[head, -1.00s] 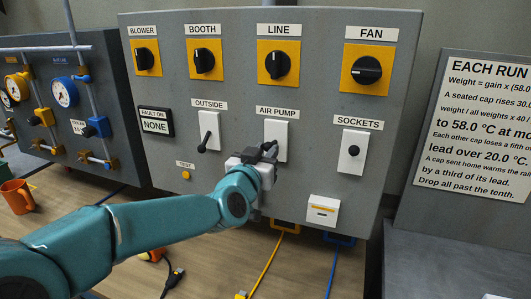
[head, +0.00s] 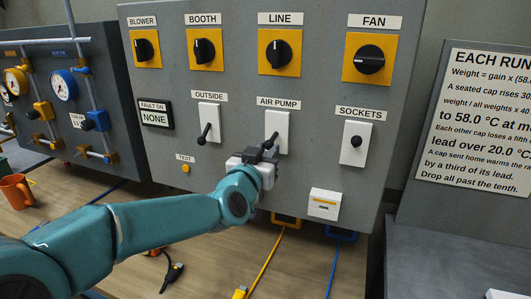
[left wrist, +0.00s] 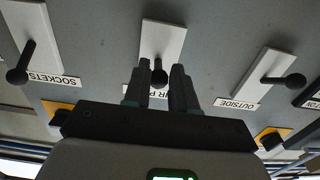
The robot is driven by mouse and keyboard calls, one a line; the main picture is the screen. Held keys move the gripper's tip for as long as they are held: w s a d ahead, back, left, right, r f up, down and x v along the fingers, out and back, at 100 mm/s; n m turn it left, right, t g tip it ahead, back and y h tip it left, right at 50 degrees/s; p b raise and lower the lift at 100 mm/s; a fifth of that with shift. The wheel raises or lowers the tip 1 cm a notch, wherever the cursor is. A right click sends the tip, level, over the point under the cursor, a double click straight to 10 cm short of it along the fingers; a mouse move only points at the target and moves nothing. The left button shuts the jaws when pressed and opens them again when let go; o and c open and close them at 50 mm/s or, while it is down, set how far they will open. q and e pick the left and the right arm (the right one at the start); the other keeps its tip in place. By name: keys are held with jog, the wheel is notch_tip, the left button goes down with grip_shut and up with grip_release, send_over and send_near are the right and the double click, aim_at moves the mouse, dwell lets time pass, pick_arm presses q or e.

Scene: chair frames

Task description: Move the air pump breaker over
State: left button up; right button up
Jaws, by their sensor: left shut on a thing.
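The AIR PUMP breaker (head: 283,124) is a white plate with a black lever, in the middle of the grey panel's lower row. Its lever hangs downward in the head view. My left gripper (head: 263,154) is at the lower end of this lever. In the left wrist view, which is upside down, the breaker plate (left wrist: 164,38) stands above my gripper (left wrist: 161,80), with the round lever knob between the two fingers. The gripper is shut on the lever. The fingers partly hide the AIR PUMP label in the wrist view. My right gripper is not in view.
The OUTSIDE breaker (head: 209,118) is to the left and the SOCKETS breaker (head: 357,137) to the right. Several rotary switches sit above, including the LINE switch (head: 280,52). A small white box (head: 324,204) is on the panel below. An orange mug (head: 15,190) stands at the left.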

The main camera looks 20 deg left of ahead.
pick_arm(q)
jog(key=shift+f, duration=0.25)
jog(key=shift+w+f+b, duration=0.2)
jog(key=shift+f+b, duration=0.45)
jog(key=shift+b, duration=0.05)
jog(key=shift+w+f+b, duration=0.2)
jog(key=shift+f+b, duration=0.35)
jog(key=shift+w+f, duration=0.15)
jog(key=shift+f, duration=0.05)
jog(key=shift+w, duration=0.15)
jog(key=shift+c, duration=0.2)
jog(key=o, duration=0.9)
jog(key=shift+r, duration=0.1)
jog(key=shift+c, duration=0.2)
jog(key=shift+s, duration=0.2)
